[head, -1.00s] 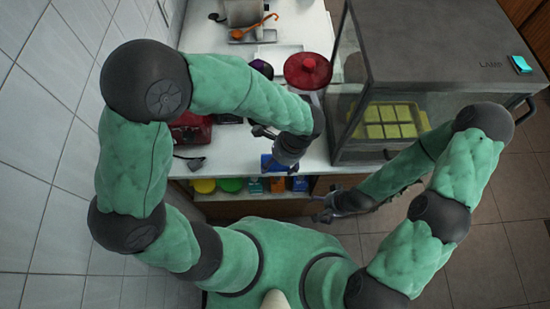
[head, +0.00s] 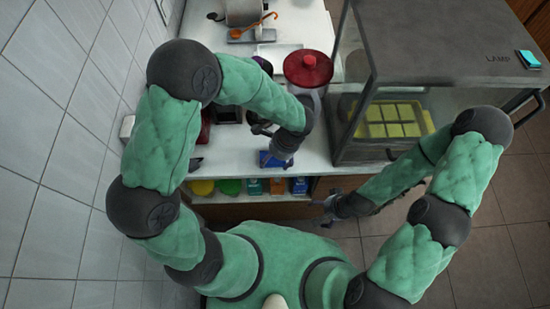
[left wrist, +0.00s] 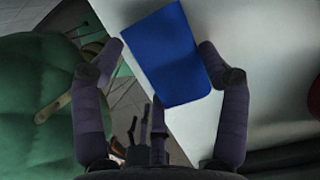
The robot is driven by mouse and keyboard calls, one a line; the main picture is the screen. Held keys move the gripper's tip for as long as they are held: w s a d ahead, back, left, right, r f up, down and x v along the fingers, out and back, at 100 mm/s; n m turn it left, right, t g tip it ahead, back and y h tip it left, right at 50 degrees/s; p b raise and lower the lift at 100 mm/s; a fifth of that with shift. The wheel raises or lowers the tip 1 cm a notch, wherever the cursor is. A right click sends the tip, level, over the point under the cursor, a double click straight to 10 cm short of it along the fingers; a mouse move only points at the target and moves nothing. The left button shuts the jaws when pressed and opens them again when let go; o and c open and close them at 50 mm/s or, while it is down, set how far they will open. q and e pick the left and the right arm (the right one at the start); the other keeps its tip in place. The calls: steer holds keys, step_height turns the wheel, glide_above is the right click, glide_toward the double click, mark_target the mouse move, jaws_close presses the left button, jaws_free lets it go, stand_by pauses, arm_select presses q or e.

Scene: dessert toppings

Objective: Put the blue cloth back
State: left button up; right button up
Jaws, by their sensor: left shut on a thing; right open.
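The blue cloth (head: 274,161) is at the front edge of the white counter, below the dark wrist of my left arm. In the left wrist view the cloth (left wrist: 168,58) is a flat blue piece lying between the two fingers of my left gripper (left wrist: 163,47), which is shut on it. Whether the cloth touches the counter is unclear. In the head view the left fingertips are mostly hidden by the wrist. My right gripper (head: 328,206) is open and empty, low in front of the counter, right of the cloth.
A glass display case (head: 440,70) with yellow-green blocks (head: 393,120) stands at the right of the counter. A red-lidded jar (head: 308,69) is behind my left wrist. Several coloured containers (head: 252,187) sit on the shelf below. A tiled wall (head: 60,120) is at the left.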

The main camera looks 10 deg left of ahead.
arm_select(q)
steer(key=shift+f, duration=0.15)
steer(key=o, duration=1.1)
steer(key=shift+r, duration=0.4)
steer(key=p+v, duration=0.3)
steer(key=v, duration=0.8)
steer(key=shift+r, duration=0.3)
steer(key=shift+d, duration=0.15)
